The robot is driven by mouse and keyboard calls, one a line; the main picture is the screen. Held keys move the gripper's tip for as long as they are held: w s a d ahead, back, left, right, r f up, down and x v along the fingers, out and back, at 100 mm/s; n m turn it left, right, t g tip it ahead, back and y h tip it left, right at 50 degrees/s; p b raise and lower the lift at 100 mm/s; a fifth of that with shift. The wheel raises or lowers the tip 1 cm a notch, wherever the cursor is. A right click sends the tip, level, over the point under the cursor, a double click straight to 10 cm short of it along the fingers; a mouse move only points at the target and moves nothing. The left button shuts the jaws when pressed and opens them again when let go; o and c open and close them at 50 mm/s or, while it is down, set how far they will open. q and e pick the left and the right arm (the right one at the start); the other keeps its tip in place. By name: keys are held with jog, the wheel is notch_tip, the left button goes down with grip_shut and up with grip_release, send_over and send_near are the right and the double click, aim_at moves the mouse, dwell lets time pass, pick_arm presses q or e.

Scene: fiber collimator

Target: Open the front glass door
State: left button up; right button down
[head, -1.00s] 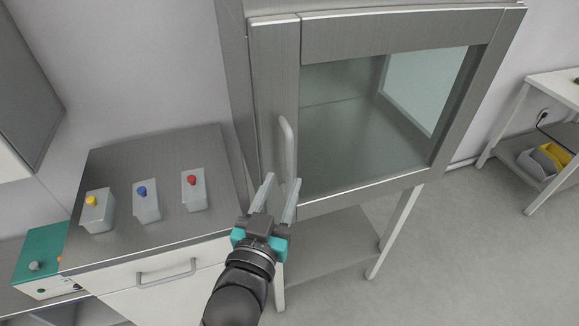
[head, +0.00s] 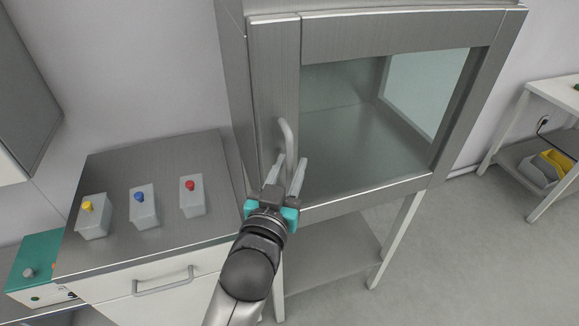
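The front glass door (head: 350,115) of the metal cabinet looks closed; its pane shows the empty inside. Its curved handle (head: 286,137) stands upright on the steel strip at the left of the glass. My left gripper (head: 289,170) is at the lower part of the handle, fingers apart and pointing up at it. The handle's lower end appears between the two fingers; I cannot tell if they touch it. My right gripper is not in view.
A steel-topped drawer unit (head: 110,255) stands to the left, bearing three containers with yellow (head: 93,218), blue (head: 145,208) and red (head: 191,198) knobs. A teal box (head: 38,262) is at the far left. A white shelf table (head: 556,95) stands at the right, with clear floor before it.

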pick_arm(q)
grip_shut()
dwell(1.1)
